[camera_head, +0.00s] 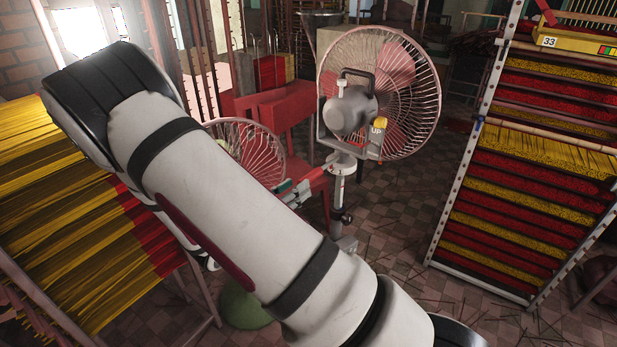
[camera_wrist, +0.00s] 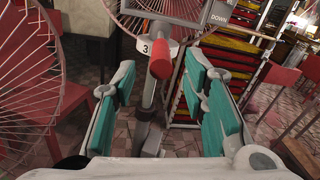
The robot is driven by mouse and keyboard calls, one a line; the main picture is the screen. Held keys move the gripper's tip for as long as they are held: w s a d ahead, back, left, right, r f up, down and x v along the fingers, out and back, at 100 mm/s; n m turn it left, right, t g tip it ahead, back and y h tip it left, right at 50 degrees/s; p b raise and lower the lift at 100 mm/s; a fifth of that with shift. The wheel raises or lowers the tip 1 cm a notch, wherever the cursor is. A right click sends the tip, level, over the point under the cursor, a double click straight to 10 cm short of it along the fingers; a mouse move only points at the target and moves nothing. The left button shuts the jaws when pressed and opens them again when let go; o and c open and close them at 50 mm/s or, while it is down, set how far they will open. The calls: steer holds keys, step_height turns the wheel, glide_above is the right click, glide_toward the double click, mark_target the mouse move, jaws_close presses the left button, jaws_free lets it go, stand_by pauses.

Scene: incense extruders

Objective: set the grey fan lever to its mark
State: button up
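A standing fan with a grey motor housing (camera_head: 350,110) and a pale wire cage stands in the middle of the head view. A yellow piece marked "UP" (camera_head: 378,136) is at the housing's right side. In the wrist view, a red-ended lever (camera_wrist: 161,63) points toward the camera, beside a white tag marked "3" (camera_wrist: 146,48). A grey plate marked "DOWN" (camera_wrist: 218,17) is above right. My gripper (camera_wrist: 160,100) is open, its teal-padded fingers apart on either side of the fan's post. The red end shows between and above the fingers, with no visible contact. My gripper is partly hidden behind my arm in the head view (camera_head: 292,190).
A second, reddish wire-caged fan (camera_head: 250,150) stands left of my gripper. A rack of red and yellow incense (camera_head: 530,170) stands at right, and yellow-red bundles (camera_head: 80,220) lie at left. A red chair (camera_head: 285,110) is behind. Tiled floor (camera_head: 400,250) is partly free, with scattered sticks.

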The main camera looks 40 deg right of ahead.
mark_target(309, 176)
steer(key=x, duration=0.6)
steer(key=shift+d, duration=0.25)
jaws_close()
